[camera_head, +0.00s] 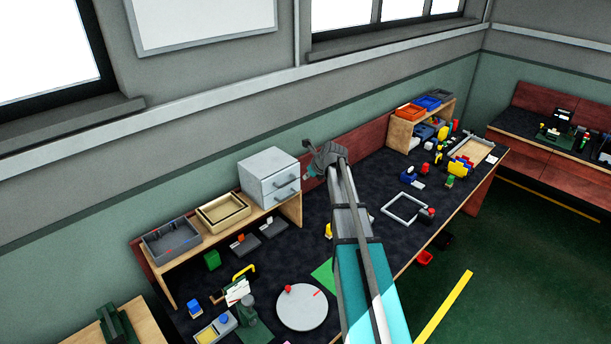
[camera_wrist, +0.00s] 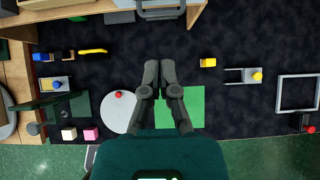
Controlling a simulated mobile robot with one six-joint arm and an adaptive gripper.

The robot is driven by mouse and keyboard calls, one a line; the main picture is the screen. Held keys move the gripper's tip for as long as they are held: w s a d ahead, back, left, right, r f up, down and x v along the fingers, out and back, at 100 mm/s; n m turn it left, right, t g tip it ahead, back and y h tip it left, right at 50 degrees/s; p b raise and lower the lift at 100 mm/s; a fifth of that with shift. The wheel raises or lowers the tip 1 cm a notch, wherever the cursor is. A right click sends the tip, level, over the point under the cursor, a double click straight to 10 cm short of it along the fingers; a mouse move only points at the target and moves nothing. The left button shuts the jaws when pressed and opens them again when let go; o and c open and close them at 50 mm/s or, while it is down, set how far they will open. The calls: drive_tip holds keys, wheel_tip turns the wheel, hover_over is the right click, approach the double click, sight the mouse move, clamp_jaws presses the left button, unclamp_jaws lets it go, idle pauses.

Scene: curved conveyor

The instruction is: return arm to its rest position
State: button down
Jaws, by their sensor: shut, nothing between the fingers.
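My gripper (camera_wrist: 160,70) is shut and empty in the wrist view, its two dark fingers side by side above the dark bench top (camera_wrist: 230,110). A green mat (camera_wrist: 192,104) lies below and to the right of the fingers. A round white disc (camera_wrist: 118,110) with a red knob lies to their left. In the head view my arm reaches up from the bottom edge over the bench, its wrist end in front of the back board. The fingers cannot be made out clearly there.
A white drawer cabinet (camera_head: 270,178) stands on the raised shelf left of my wrist. Open trays (camera_head: 222,211) sit beside it. A square grey frame (camera_head: 404,208) and several small coloured parts lie on the bench at the right. The floor (camera_head: 510,260) in front is mostly clear.

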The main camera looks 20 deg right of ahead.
idle(0.6)
drive_tip(key=s+a+f+n+g+h+b, duration=0.1)
drive_tip(key=s+a+f+n+g+b, duration=0.1)
drive_tip(key=s+a+f+n+b, duration=0.2)
drive_tip(key=s+a+f+n+g+b, duration=0.3)
drive_tip(key=s+a+f+n, duration=0.4)
drive_tip(key=s+n, duration=0.9)
drive_tip(key=s+a+f+n+g+h+b, duration=0.1)
drive_tip(key=s+a+f+n+b, duration=0.4)
drive_tip(key=s+a+n, duration=0.5)
drive_tip(key=shift+f+n+g+h+b, duration=0.35)
drive_tip(key=shift+n+g, duration=0.35)
drive_tip(key=shift+n, duration=0.4)
drive_tip(key=shift+a, duration=0.1)
